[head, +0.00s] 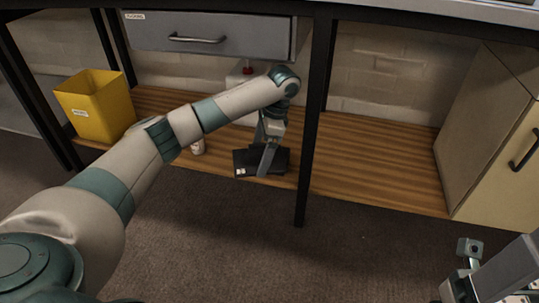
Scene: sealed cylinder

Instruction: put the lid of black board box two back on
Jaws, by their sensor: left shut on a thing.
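A flat black board piece (280,162) with a small white label at its front left corner shows low over the front edge of the wooden shelf. I cannot tell whether it is the lid alone or the lid and box two together. My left gripper (265,162) points down at it and is shut on its black board. The fingertips overlap the dark piece, and the arm hides part of what lies behind. Part of my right gripper (468,272) shows at the lower right corner, far from the black piece; its jaws are not clear.
A yellow bin (94,108) stands on the left of the wooden shelf (375,170). A grey drawer (200,36) hangs above. A cream cabinet (500,145) is at right.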

